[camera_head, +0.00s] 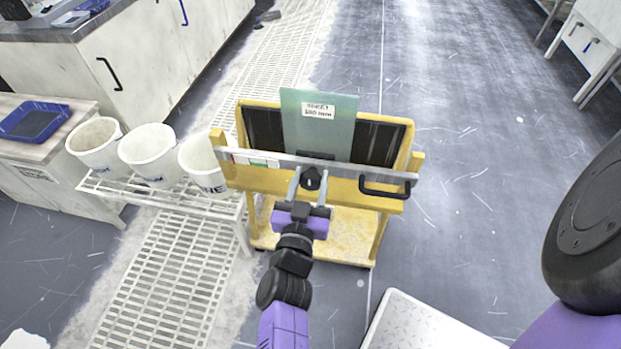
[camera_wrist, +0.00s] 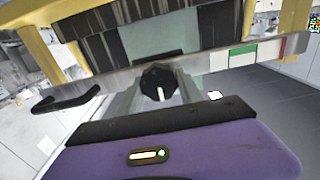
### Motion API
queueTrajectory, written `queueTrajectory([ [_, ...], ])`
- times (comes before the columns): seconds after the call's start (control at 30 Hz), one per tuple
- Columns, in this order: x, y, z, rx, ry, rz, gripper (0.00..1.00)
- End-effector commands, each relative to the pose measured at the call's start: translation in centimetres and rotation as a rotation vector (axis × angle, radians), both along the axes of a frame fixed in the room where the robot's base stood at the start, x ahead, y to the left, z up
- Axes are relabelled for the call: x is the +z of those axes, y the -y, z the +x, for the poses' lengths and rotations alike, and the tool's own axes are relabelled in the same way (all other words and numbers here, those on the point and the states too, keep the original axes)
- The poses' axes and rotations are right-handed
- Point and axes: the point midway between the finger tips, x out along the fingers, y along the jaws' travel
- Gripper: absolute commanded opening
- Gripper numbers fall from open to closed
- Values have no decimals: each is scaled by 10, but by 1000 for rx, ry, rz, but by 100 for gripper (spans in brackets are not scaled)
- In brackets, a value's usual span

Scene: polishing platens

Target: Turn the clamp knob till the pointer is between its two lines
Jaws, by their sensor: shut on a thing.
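The black clamp knob (camera_head: 312,179) sits on the metal bar (camera_head: 345,169) across the front of a yellow cart. In the wrist view the knob (camera_wrist: 159,82) has a white line on its face, pointing down in the picture. My gripper (camera_head: 308,184) has its two grey fingers on either side of the knob and is shut on it. A strip with white, green and red parts (camera_wrist: 243,56) lies on the bar, right of the knob in the wrist view; it also shows at the bar's left in the head view (camera_head: 257,161). Its pointer and lines are too small to tell.
A greenish labelled plate (camera_head: 318,135) stands upright in the yellow cart (camera_head: 325,248) behind the bar. A black handle (camera_head: 384,188) juts from the bar's right end. White buckets (camera_head: 148,152) stand on a rack to the left.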

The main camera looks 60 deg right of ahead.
Motion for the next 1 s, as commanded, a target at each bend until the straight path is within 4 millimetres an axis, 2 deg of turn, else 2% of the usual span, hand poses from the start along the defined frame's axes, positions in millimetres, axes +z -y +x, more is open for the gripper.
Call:
queueTrajectory([
  [0.37, 2, 0, 0, 0, 114, 41, 3],
  [1.0, 0, 1, -3, 1, 605, 220, 3],
])
